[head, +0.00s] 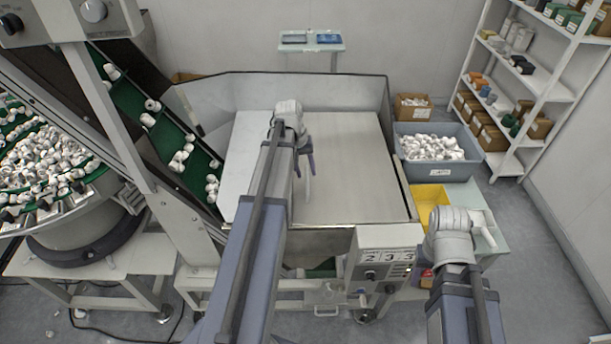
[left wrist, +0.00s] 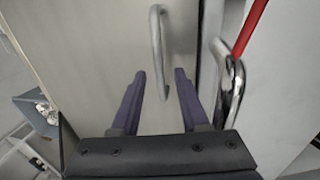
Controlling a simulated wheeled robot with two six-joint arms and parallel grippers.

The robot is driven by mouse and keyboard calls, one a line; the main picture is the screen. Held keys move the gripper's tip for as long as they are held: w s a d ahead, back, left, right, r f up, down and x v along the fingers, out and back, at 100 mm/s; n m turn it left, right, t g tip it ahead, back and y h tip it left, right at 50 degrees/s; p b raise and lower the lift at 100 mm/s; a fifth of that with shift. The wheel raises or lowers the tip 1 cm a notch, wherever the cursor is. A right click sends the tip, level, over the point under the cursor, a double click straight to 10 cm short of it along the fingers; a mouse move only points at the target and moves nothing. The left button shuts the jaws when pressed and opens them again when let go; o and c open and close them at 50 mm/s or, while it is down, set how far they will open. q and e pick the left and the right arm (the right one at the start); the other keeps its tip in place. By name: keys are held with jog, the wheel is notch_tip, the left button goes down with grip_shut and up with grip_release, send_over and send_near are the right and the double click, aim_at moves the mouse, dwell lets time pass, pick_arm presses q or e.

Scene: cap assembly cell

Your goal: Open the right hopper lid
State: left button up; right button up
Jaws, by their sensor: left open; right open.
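The right hopper lid (head: 348,165) is a flat beige panel lying shut on the hopper. My left gripper (head: 304,168) is over that edge, open, with fingers pointing at the lid. In the left wrist view the handle's lower end lies between the fingertips (left wrist: 159,76), with gaps on both sides; whether they are level with it in depth I cannot tell. My right gripper (head: 450,245) is beyond the hopper's front right corner, away from the lid; its fingers are mostly hidden by the wrist.
A paler left panel (head: 250,140) adjoins the lid. A second metal handle (left wrist: 232,90) and a red rod (left wrist: 252,25) are close to the left gripper's right side. A control box (head: 385,258) stands at the front. A grey bin (head: 432,172) of white caps stands right.

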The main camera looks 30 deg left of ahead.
pick_arm(q)
grip_shut()
dwell(0.4)
dwell(1.1)
